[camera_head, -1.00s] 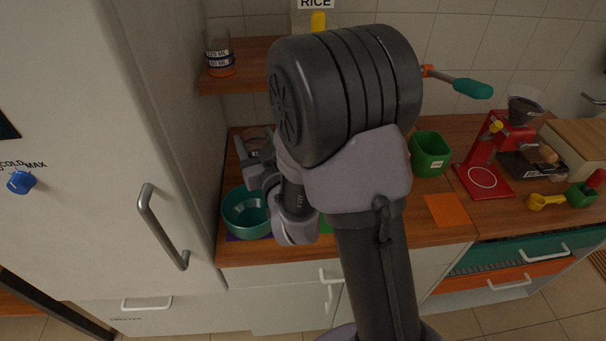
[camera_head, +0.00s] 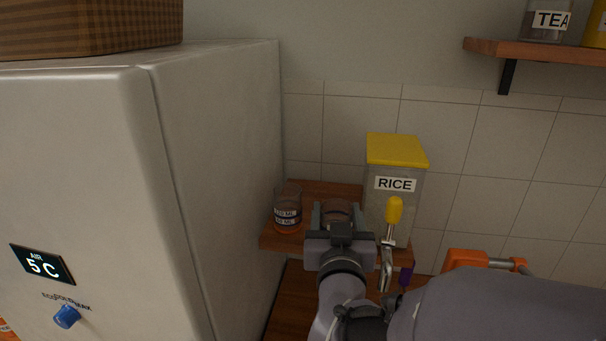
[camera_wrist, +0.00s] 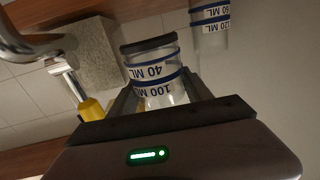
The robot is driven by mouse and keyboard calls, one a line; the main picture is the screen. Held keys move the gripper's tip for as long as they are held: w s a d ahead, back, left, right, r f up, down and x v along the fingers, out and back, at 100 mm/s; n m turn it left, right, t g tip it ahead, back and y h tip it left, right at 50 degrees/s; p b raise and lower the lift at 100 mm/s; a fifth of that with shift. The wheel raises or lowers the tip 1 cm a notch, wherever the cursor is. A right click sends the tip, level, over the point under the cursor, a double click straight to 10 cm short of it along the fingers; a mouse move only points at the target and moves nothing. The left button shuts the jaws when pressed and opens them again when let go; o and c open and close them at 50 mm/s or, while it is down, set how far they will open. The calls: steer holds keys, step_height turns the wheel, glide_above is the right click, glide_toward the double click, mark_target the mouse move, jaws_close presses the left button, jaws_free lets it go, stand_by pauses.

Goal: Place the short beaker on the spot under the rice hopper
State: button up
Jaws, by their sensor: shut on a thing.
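My gripper (camera_head: 337,213) is raised to the wooden shelf's height, shut on a clear beaker (camera_head: 337,207). In the wrist view the held beaker (camera_wrist: 158,75) has blue-edged bands marked 40 ML and 100 ML and a dark end. That view looks upside down. The rice hopper (camera_head: 406,210), a clear box with a yellow lid and RICE label, stands just right of the gripper. Its yellow-handled lever (camera_head: 394,210) sticks out in front. The spot under the hopper is not visible. I cannot tell whether the held beaker touches the shelf.
A second banded beaker (camera_head: 287,209) stands on the shelf (camera_head: 276,241) left of my gripper; it also shows in the wrist view (camera_wrist: 210,22). The fridge (camera_head: 215,160) walls off the left side. A higher shelf (camera_head: 540,52) is at upper right.

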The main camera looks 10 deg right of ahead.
mark_target(331, 209)
steer(key=shift+w+d+r+p, duration=0.15)
steer(key=shift+w+r+p, duration=0.2)
steer(key=shift+p, duration=0.3)
steer(key=w+f, duration=0.1)
steer(key=w, duration=0.1)
steer(key=w+f+b, duration=0.1)
steer(key=w+f, duration=0.1)
steer(key=w, duration=0.1)
steer(key=w+f, duration=0.2)
steer(key=shift+w+d+f, duration=0.1)
steer(key=shift+w+d, duration=0.25)
steer(key=shift+w, duration=0.05)
steer(key=shift+s+b, duration=0.15)
steer(key=shift+b, duration=0.25)
steer(key=shift+f, duration=0.1)
steer(key=shift+f, duration=0.1)
steer(key=o, duration=1.2)
steer(key=shift+c, duration=0.2)
